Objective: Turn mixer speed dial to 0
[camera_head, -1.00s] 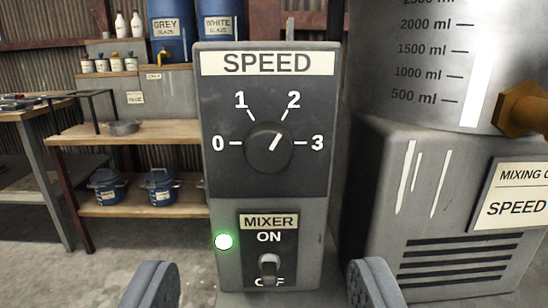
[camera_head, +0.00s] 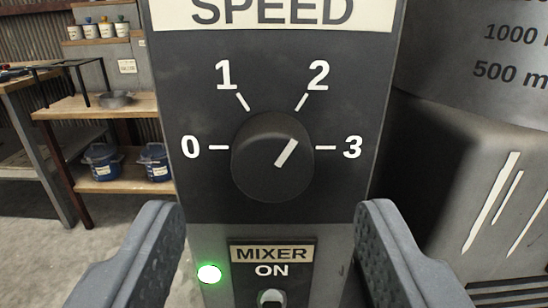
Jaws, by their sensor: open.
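The mixer speed dial (camera_head: 262,170) is a round black knob on the dark front of the control box (camera_head: 280,65), near the middle of the view. Its white pointer line (camera_head: 287,153) points up and right, toward the 2 mark. The marks 0, 1, 2 and 3 stand around it, with 0 (camera_head: 190,147) at the left. My gripper (camera_head: 272,230) is open and empty. Its two grey fingers stand wide apart at the lower left and lower right, below the dial in the picture and not touching it.
A lit green lamp (camera_head: 209,274) and the mixer switch (camera_head: 271,298) sit below the dial, between the fingers in the picture. The grey mixer body (camera_head: 450,175) with a metal tank stands close at the right. Shelves with blue pots (camera_head: 103,160) stand back at the left.

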